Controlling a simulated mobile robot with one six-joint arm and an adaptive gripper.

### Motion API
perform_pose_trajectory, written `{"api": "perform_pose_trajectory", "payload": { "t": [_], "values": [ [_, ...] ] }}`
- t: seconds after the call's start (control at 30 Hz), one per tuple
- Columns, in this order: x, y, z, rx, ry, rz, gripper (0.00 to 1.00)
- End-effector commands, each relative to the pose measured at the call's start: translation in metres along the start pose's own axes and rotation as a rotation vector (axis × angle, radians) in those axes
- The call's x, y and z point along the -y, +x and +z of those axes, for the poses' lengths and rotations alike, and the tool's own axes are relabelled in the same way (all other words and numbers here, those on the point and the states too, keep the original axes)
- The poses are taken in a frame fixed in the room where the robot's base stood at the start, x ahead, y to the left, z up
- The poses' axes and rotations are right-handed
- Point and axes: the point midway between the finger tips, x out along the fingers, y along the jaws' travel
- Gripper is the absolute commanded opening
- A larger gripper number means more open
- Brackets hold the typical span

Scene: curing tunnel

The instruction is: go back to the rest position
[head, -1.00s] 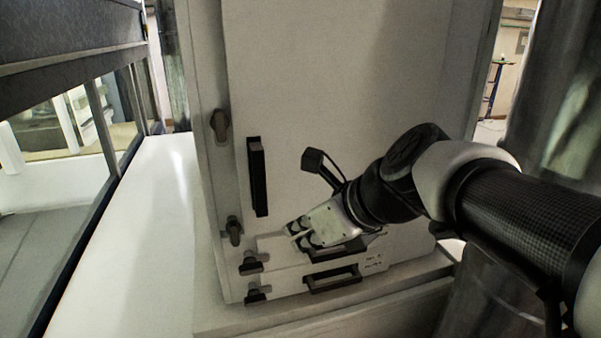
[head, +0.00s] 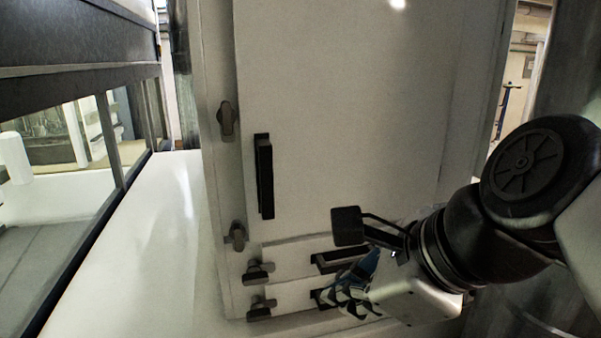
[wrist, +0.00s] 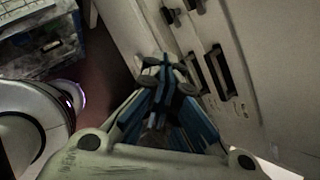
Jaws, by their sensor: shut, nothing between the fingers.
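My gripper (head: 345,300) is at the lower middle of the head view, in front of the cabinet's lower drawers. It is shut and empty, with its blue-padded fingers together. In the wrist view the fingertips (wrist: 165,68) meet beside the cabinet front. The tall white cabinet (head: 340,120) has a closed door with a black vertical handle (head: 264,176). Two drawers with black handles sit below the door; the upper drawer handle (head: 338,261) shows, and the lower one is partly hidden by my gripper. Both drawers look closed.
Dark latches, one of them the upper latch (head: 227,119), line the cabinet's left edge. A white surface (head: 135,240) and a dark-framed glazed enclosure (head: 75,70) lie to the left. In the wrist view a dark box (wrist: 45,45) stands on the floor at upper left.

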Motion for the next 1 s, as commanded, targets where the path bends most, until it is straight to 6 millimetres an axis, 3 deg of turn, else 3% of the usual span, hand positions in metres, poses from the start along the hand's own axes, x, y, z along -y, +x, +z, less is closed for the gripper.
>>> {"api": "perform_pose_trajectory", "payload": {
  "t": [0.03,0.1,0.4,0.6,0.8,1.0],
  "values": [
    [-0.019,0.031,-0.03,-0.03,-0.118,0.003,0.0],
    [-0.035,0.056,-0.059,-0.074,-0.3,0.012,0.0],
    [-0.104,0.153,-0.182,-0.234,-1.105,0.132,0.0],
    [-0.144,0.208,-0.255,-0.294,-1.611,0.27,0.0],
    [-0.165,0.235,-0.294,-0.309,-1.916,0.375,0.0],
    [-0.168,0.238,-0.3,-0.31,-1.991,0.403,0.0]
  ]
}}
